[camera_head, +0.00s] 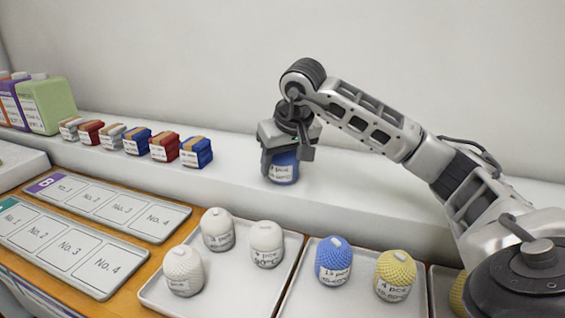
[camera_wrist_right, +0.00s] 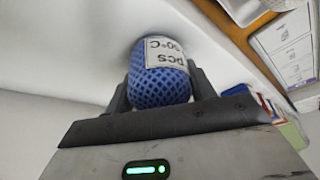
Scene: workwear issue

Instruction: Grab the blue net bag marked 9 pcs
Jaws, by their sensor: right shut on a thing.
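A blue net bag (camera_head: 283,172) with a white label is between the fingers of my right gripper (camera_head: 286,160), over the white ledge. The jaws are shut on it. In the head view its label shows "pcs", but the number is too small to read surely. In the right wrist view the bag (camera_wrist_right: 160,88) sits between both fingers, its label partly visible with "pcs" and "°C". I cannot tell whether its base touches the ledge. Another blue net bag (camera_head: 333,262) stands in a front tray; its label seems to read 15 pcs. My left gripper is not in view.
White net bags (camera_head: 217,230) stand in the left front tray (camera_head: 155,291); a yellow one (camera_head: 395,275) stands beside the tray's blue bag. Small strapped bundles (camera_head: 196,152) line the ledge (camera_head: 235,180) at left, near a green container (camera_head: 47,104). Numbered trays (camera_head: 118,205) lie in front.

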